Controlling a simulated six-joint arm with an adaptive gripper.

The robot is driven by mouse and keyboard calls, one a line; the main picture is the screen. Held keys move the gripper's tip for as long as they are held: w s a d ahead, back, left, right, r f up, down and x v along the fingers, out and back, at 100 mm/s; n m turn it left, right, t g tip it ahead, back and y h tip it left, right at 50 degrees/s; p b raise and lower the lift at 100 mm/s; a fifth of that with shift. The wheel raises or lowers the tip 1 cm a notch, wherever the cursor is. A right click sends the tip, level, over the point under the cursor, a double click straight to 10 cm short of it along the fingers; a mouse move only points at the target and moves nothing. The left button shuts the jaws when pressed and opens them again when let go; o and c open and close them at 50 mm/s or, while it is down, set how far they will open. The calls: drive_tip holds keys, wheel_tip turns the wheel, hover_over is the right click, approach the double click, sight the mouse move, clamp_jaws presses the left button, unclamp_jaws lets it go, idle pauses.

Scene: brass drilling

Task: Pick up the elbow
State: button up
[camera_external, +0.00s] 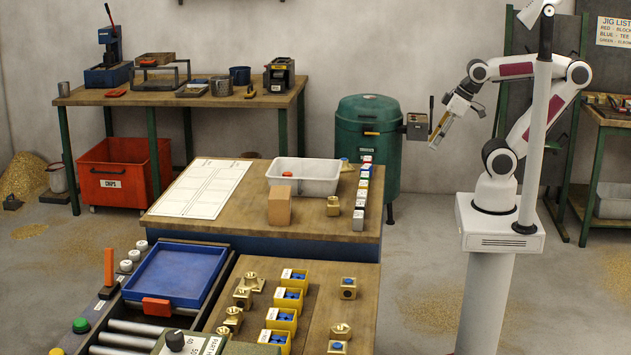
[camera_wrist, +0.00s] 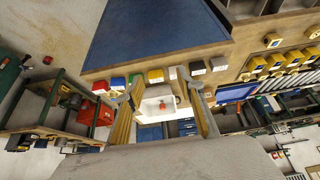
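Several brass fittings lie on the wooden tables in the external view. Some stand in a column by the yellow bins, such as this brass fitting (camera_external: 241,297). Others sit apart, such as the brass fitting (camera_external: 347,288) to the right of the bins and the brass fitting (camera_external: 333,205) near the white tray. They are too small for me to tell which is the elbow. My gripper (camera_external: 439,135) is raised in the air right of the green drum, away from all of them. In the wrist view my gripper (camera_wrist: 156,90) has its fingers apart with nothing between them.
The white tray (camera_external: 303,186) holds a red item. A row of coloured blocks (camera_external: 361,196) stands to its right, a tan block (camera_external: 280,207) in front. Yellow bins (camera_external: 288,298) hold blue parts. A blue tray (camera_external: 177,273) sits left. The green drum (camera_external: 366,150) stands behind the table.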

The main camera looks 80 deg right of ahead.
drive_tip(key=shift+o, duration=0.5)
drive_tip(key=w+d+f+n+t+h, duration=0.1)
drive_tip(key=w+d+f+n+t, duration=0.15)
drive_tip(key=w, duration=0.85)
drive_tip(key=w+d+f+n+t, duration=0.15)
drive_tip(key=w+d, duration=0.25)
drive_tip(key=w, duration=0.8)
drive_tip(key=w+a+f+n+y, duration=0.1)
drive_tip(key=a+f+y, duration=0.2)
drive_tip(key=a, duration=0.1)
drive_tip(key=w+a+f+n+y, duration=0.2)
drive_tip(key=a+f+y, duration=0.2)
drive_tip(key=w+a+f+n+y, duration=0.1)
drive_tip(key=w+a+f+y, duration=0.1)
drive_tip(key=a+f+y, duration=0.1)
drive_tip(key=shift+a+f+n+t, duration=0.4)
drive_tip(key=shift+a+f, duration=0.1)
drive_tip(key=shift+a, duration=0.3)
drive_tip(key=shift+s+a+f+y, duration=0.15)
drive_tip(key=shift+s+a+y, duration=0.3)
drive_tip(key=shift+y, duration=0.25)
